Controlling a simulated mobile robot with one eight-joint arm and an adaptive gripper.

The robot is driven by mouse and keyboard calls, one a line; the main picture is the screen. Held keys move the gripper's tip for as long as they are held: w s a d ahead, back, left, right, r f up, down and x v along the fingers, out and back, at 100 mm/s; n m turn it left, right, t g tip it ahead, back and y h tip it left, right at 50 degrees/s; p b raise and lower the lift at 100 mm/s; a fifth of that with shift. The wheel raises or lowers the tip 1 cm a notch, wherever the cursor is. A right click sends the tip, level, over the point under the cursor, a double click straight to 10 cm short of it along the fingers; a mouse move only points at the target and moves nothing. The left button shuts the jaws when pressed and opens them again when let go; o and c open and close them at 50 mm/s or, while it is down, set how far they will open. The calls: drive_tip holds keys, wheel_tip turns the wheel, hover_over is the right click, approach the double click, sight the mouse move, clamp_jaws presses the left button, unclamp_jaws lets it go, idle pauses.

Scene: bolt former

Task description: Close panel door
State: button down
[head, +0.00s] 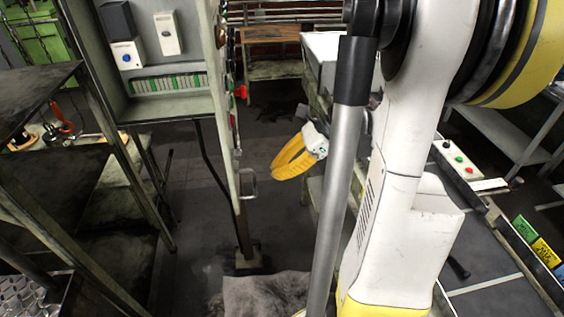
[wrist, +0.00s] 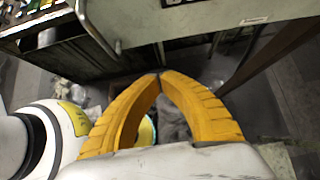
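The grey panel cabinet (head: 165,108) stands open at the upper left of the head view, with switches and a row of green terminals inside. Its door (head: 228,110) stands swung out towards me, seen nearly edge-on, with a metal handle (head: 248,184) near its lower end. My gripper (head: 276,172) has yellow fingers and is right of the door, apart from the handle. In the wrist view, the fingertips of my gripper (wrist: 159,75) meet with nothing between them. The door (wrist: 185,16) crosses the top of that view, and its handle (wrist: 98,30) is at upper left, beyond the fingertips.
A dark metal workbench (head: 60,80) with tools stands left of the cabinet. A machine with a button box (head: 455,160) stands to the right, behind my arm. A grey cloth-like patch (head: 262,292) lies on the floor below the door. Floor between cabinet and machine looks open.

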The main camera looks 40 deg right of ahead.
drive_tip(key=w+a+f, duration=0.4)
drive_tip(key=a, duration=0.2)
drive_tip(key=shift+w, duration=0.3)
drive_tip(key=shift+a, duration=0.2)
